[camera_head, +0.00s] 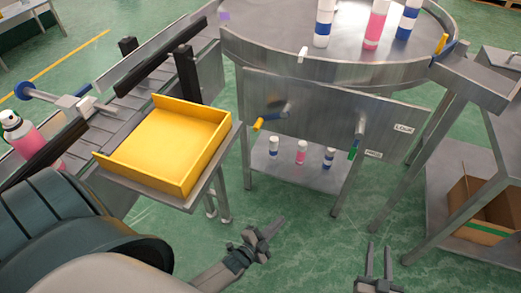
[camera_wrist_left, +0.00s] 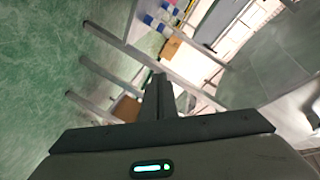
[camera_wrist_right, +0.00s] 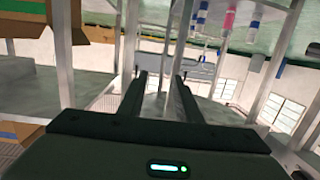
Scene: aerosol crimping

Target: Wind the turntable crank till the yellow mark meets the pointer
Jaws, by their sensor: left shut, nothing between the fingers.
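The round metal turntable (camera_head: 270,45) stands at the top of the head view. A crank with a yellow handle (camera_head: 258,124) is at the left of the panel below it. A lever with a green handle (camera_head: 353,150) is at the right, near LOCK and FREE-type labels too small to read surely. A yellow piece (camera_head: 441,43) is at the rim's right, and a pale tab (camera_head: 302,54) at its front; I cannot tell which is mark or pointer. My left gripper (camera_head: 272,228) is shut and empty, below and apart from the crank. My right gripper (camera_head: 379,248) is open and empty, below the lever.
Cans with blue or pink bands (camera_head: 377,25) stand on the turntable, and several smaller ones (camera_head: 301,152) on the shelf below. A yellow tray (camera_head: 125,160) sits at left by a conveyor. A cardboard box (camera_head: 470,205) is on a shelf at right. Green floor lies between.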

